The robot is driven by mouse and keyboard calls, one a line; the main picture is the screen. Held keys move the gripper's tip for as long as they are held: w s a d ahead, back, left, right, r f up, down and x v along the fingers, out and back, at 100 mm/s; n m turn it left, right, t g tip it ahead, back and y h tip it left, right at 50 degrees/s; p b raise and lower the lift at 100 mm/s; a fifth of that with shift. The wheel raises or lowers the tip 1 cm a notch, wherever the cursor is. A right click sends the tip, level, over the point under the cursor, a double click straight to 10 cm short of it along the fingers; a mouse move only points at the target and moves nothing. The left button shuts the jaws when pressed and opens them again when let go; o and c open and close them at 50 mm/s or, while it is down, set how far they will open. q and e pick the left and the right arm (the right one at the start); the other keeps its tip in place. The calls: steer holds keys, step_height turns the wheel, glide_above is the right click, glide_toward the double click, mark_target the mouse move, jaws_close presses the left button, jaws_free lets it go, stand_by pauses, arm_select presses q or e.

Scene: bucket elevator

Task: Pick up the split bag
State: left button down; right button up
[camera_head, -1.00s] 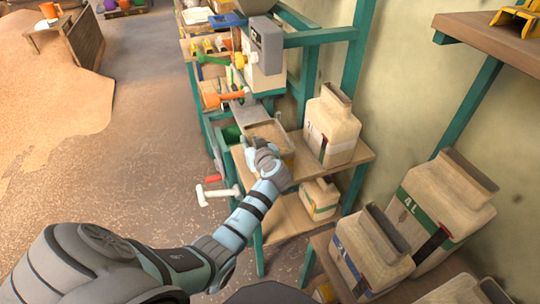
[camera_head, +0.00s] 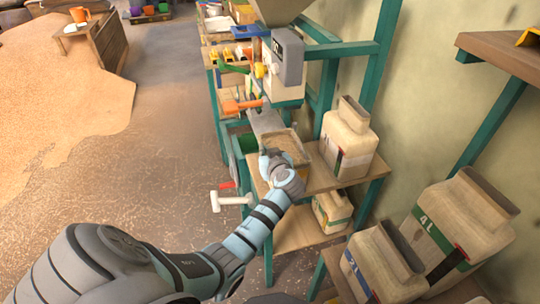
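Several tan bags with square open necks are in view, and I cannot tell which one is split. One bag (camera_head: 347,142) stands upright on the upper shelf, and a smaller bag (camera_head: 333,213) is on the shelf below. A large bag marked 4L (camera_head: 432,232) and another bag (camera_head: 376,262) stand at the lower right. My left gripper (camera_head: 268,161) is at the near side of an open-topped container of grain (camera_head: 287,143), left of the upper-shelf bag. Its fingers are small and partly hidden, so their opening and any contact are unclear. My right gripper is not in view.
A teal-framed rack (camera_head: 372,70) carries a grey-and-white machine (camera_head: 288,60) above the container. A white T-handle (camera_head: 230,200) sticks out left of the shelf. A grain pile (camera_head: 60,100) covers the far left floor. The brown floor (camera_head: 170,110) between is clear.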

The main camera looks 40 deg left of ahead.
arm_select(q)
step_height(320, 180, up, 18)
steer(key=p, duration=0.2)
steer(key=shift+p, duration=0.3)
steer(key=shift+w+f, duration=0.1)
